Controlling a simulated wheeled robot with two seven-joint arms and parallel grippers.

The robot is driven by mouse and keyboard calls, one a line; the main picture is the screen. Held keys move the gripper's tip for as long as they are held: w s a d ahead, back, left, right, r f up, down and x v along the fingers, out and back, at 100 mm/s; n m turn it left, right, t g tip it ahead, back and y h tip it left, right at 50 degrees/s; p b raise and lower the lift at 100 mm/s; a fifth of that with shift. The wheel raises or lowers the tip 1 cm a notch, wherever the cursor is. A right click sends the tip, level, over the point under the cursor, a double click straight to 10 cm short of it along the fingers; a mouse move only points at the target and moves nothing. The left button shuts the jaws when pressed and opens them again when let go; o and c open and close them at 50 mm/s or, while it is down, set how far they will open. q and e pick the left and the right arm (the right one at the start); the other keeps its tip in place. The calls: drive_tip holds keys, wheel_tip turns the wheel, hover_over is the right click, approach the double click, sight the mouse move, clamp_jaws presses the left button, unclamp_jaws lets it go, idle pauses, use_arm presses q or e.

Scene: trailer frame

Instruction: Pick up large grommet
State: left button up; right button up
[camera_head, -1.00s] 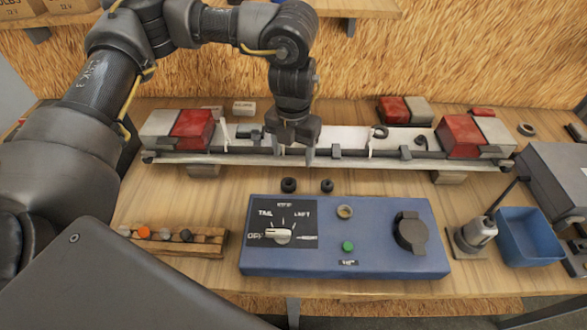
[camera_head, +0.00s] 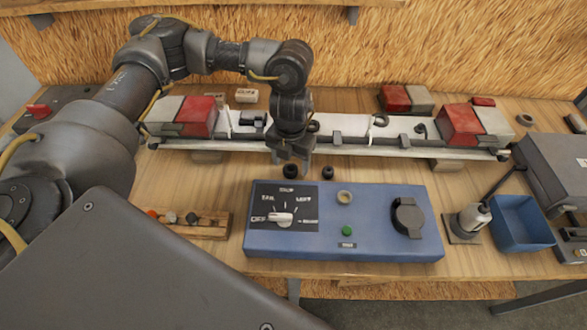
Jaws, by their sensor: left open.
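Two small black grommets stand on the wooden bench between the trailer bar and the blue control box. The left grommet (camera_head: 290,171) looks slightly larger than the right grommet (camera_head: 327,173). My left gripper (camera_head: 291,162) points down with its jaws open and empty, just above and behind the left grommet. One finger is to the left of that grommet and the other to its right; whether either touches it I cannot tell. My right gripper is not in view.
The trailer bar (camera_head: 350,145) with red and white lamps runs behind the grommets. The blue control box (camera_head: 375,232) lies close in front. A wooden plug holder (camera_head: 203,232) is at left, a blue bin (camera_head: 520,225) at right. A dark ring (camera_head: 381,120) rests on the bar.

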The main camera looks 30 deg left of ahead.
use_arm(q)
drive_tip(key=shift+f, duration=1.2)
drive_tip(key=c, duration=0.8)
drive_tip(key=shift+c, duration=0.2)
